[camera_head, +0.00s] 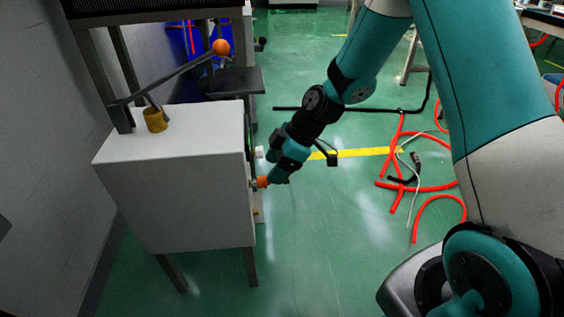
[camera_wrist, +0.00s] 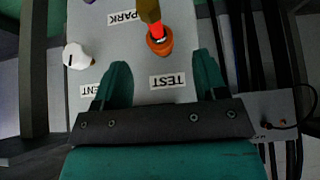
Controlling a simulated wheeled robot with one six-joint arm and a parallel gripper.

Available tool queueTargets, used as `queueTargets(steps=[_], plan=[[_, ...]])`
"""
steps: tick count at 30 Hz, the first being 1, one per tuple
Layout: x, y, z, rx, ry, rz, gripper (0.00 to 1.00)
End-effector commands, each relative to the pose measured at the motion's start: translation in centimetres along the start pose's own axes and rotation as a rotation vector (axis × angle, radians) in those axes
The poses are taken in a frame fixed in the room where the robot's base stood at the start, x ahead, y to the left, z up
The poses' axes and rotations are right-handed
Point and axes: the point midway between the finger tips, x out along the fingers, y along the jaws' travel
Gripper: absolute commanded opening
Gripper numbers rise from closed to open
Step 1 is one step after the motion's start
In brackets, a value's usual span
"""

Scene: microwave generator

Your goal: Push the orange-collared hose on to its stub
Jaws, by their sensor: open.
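An orange collar (camera_wrist: 158,44) shows in the wrist view on a grey panel (camera_wrist: 185,35), above the upside-down TEST label (camera_wrist: 168,81). A bright red part and an olive-brown piece (camera_wrist: 149,11) stand in line with it towards the top edge. I cannot tell how far the collar sits on any stub. My gripper (camera_wrist: 162,60) is open, with its two teal fingers apart and the collar beyond them, roughly between their tips. In the head view, my gripper (camera_head: 273,177) is close to the orange part (camera_head: 262,182) at the cabinet's right face; contact is unclear.
A white knob-like part (camera_wrist: 77,55) is on the panel near a partly hidden label. The white cabinet (camera_head: 175,145) carries a lever with an orange ball (camera_head: 221,47). Red hoses (camera_head: 438,212) lie on the floor at right. Green floor before the cabinet is clear.

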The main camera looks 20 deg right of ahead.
Motion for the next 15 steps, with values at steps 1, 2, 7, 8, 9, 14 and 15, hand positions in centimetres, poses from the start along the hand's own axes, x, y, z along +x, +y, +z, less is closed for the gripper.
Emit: queueTargets(steps=[1,2,7,8,9,14,15], plan=[[0.9,0.0,0.2,-0.001,0.0,-0.001,0.66],[1.2,-0.1,0.2,-0.001,0.0,-0.001,0.66],[3.0,-0.1,0.2,-0.001,-0.001,-0.003,0.66],[3.3,-0.1,0.1,-0.001,-0.001,-0.003,0.66],[3.7,-0.1,0.1,-0.001,0.0,-0.002,0.66],[5.0,0.0,0.1,0.001,-0.001,-0.001,0.66],[5.2,-0.1,0.1,0.0,-0.001,-0.002,0.66]])
